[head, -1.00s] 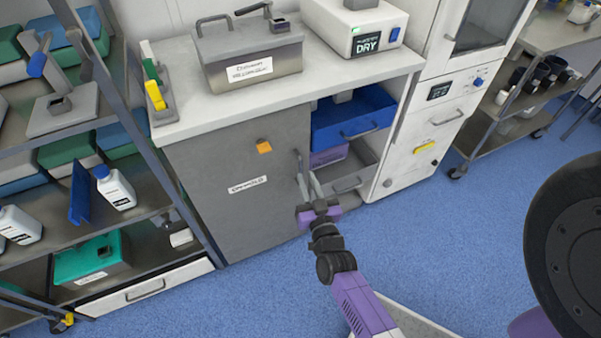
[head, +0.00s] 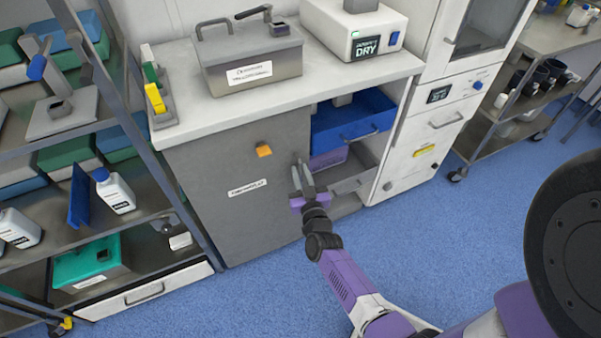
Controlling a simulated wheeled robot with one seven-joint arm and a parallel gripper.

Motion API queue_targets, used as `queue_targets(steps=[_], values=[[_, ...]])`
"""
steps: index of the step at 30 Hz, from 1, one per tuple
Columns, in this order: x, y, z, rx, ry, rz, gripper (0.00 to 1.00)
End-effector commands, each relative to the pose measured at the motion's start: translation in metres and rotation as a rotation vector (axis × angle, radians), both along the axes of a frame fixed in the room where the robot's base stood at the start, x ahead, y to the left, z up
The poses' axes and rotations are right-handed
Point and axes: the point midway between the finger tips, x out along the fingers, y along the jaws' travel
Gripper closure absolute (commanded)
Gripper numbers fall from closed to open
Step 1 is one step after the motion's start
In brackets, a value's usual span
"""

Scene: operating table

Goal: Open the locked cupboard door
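The cupboard door (head: 225,205) is a flat grey panel below the white counter, and it looks closed. It carries a white label (head: 248,188) and an orange piece (head: 264,150), perhaps the lock, near its upper right. My gripper (head: 302,170) is at the door's right edge, with its fingers pointing up at the upright grey handle. The fingers largely cover the handle, so I cannot tell whether they grip it or only stand beside it.
Right of the door is an open bay with a blue drawer (head: 352,117) and a grey tray (head: 352,183). A metal shelf rack (head: 165,190) stands close on the left. Blue floor (head: 290,285) in front of the door is clear.

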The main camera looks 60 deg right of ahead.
Motion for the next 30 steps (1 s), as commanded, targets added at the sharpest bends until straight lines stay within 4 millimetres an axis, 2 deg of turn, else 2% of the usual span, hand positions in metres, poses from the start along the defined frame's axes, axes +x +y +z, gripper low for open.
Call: queue_targets(steps=[5,9,30], values=[[0.0001,-0.0001,0.0000,0.000,0.000,0.000,0.80],[0.0000,0.0000,0.0000,0.001,-0.001,0.000,1.00],[-0.0001,0.0001,0.0000,0.001,-0.001,0.000,1.00]])
